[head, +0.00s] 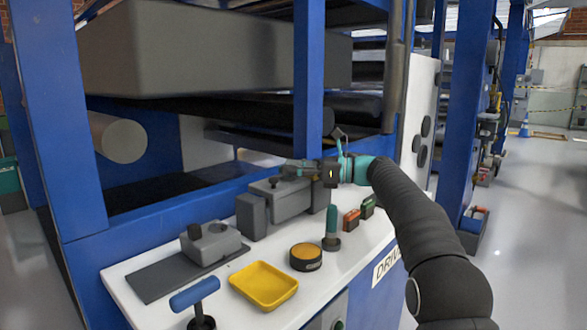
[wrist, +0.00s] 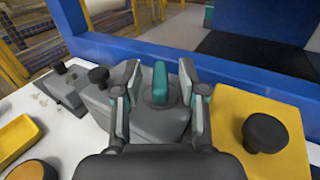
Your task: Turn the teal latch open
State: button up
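The teal latch (wrist: 160,82) is a short teal handle on a dark round base on top of a grey box (wrist: 150,120). In the wrist view it stands between the two fingers of my gripper (wrist: 158,80), with a gap on each side. My gripper is open and holds nothing. In the head view my gripper (head: 305,168) reaches left over the grey box (head: 292,203); the latch cannot be made out there. A separate upright teal handle (head: 331,222) stands on the white table in front of the box.
A yellow tray (head: 264,286), an orange round button (head: 305,257) and a blue T-handle (head: 195,294) are on the white table (head: 235,315). A yellow block with a black knob (wrist: 265,132) is close right of my gripper. A blue beam (wrist: 240,82) runs behind.

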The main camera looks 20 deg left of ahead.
jog(key=w+d, duration=0.1)
jog(key=d, duration=1.1)
jog(key=shift+w, duration=0.35)
